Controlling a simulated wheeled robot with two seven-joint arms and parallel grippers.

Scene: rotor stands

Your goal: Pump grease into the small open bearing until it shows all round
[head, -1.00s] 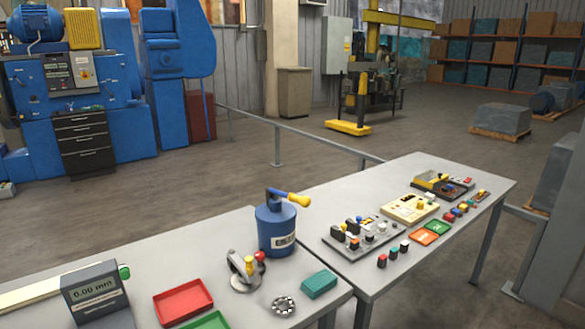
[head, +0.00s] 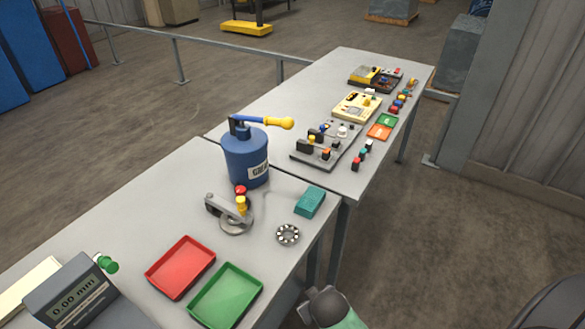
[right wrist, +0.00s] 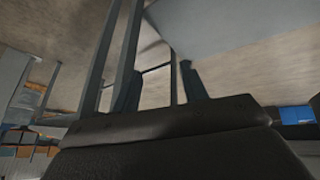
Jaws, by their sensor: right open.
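The small open bearing (head: 279,237), a ring with pale balls showing, lies flat on the near table. From this distance I cannot tell whether there is grease in it. A blue canister (head: 245,155) with a partly readable "GREASE" label stands behind it to the left. Its yellow-ended lever (head: 272,122) points right. My right gripper (right wrist: 160,65) is open and empty in the right wrist view, with its two fingers apart below the table's level. The bearing is not in that view. My left gripper is not in view.
A metal fixture (head: 236,222) with red and yellow knobs stands by the canister, and a teal block (head: 310,202) lies near the bearing. Red (head: 181,267) and green (head: 225,297) trays and a gauge (head: 72,297) are nearer. Devices crowd the far table (head: 340,70).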

